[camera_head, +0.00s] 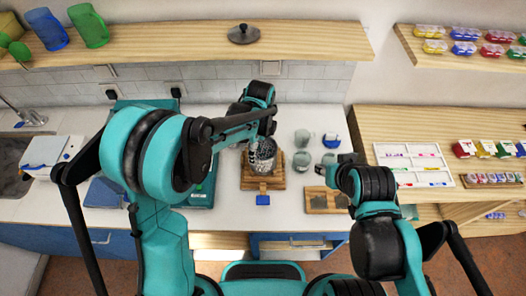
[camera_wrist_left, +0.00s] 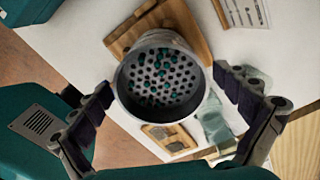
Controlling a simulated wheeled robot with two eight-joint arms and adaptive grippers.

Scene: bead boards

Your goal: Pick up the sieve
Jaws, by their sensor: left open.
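The sieve (camera_wrist_left: 160,78) is a round grey metal cup with a perforated bottom, and I look into it in the left wrist view. Teal shows through its holes. In the head view the sieve (camera_head: 262,157) stands over a wooden board on the white counter, its upper part close under my left arm's end. My left gripper (camera_wrist_left: 163,82) is open, one finger on each side of the sieve; I see no clear contact. In the head view the left gripper (camera_head: 262,128) is dark and partly hidden by its own arm. My right gripper (camera_head: 338,174) is near a second board, its fingers unclear.
The wooden board (camera_head: 274,183) under the sieve has a blue piece (camera_head: 263,200) in front. Grey-green cups (camera_head: 302,138) and a blue-and-white container (camera_head: 331,141) stand to the right. A smaller board (camera_head: 322,200) lies near my right arm. A white bead tray (camera_head: 412,160) is further right.

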